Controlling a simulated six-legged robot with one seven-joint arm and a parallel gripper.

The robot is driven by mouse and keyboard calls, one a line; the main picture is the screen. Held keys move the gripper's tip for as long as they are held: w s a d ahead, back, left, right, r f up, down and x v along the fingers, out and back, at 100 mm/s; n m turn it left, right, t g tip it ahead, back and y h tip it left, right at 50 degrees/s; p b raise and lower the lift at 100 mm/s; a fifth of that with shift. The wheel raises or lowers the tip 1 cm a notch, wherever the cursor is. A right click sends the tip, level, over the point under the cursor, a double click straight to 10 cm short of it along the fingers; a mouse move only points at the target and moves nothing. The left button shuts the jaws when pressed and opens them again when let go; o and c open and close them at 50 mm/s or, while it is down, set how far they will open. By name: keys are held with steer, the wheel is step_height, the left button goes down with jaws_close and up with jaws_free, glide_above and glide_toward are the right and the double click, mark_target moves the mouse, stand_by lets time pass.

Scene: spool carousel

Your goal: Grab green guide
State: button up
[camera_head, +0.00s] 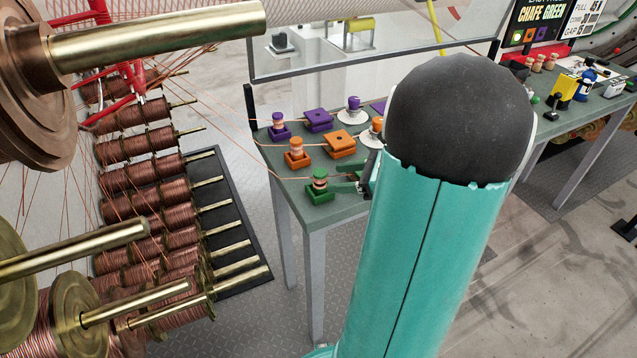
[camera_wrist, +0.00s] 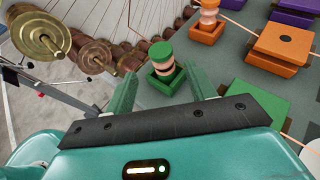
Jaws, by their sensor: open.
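The green guide (camera_head: 319,181) is a small upright post with a green cap and pale, copper-banded middle, standing in a square green base near the table's front left corner. In the wrist view the green guide (camera_wrist: 161,52) shows just beyond and between my fingertips. My gripper (camera_head: 338,177) is open, its two green fingers pointing at the guide from the right. In the wrist view my gripper (camera_wrist: 162,75) has a wide, empty gap between the fingers. I cannot tell whether the fingertips touch the base.
An orange guide (camera_head: 298,155) and purple guide (camera_head: 278,125) stand farther back on the green-grey table (camera_head: 318,212). A green block (camera_wrist: 252,104) lies right of my fingers. Copper spools on a rack (camera_head: 140,177) stand left of the table. Thin copper wires cross to the guides.

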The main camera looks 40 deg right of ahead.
mark_target(320, 177)
steer(key=shift+d+x, duration=0.2)
steer(key=shift+x, duration=2.95)
steer(key=shift+w, duration=0.1)
steer(key=c, duration=1.1)
steer(key=shift+r, duration=0.1)
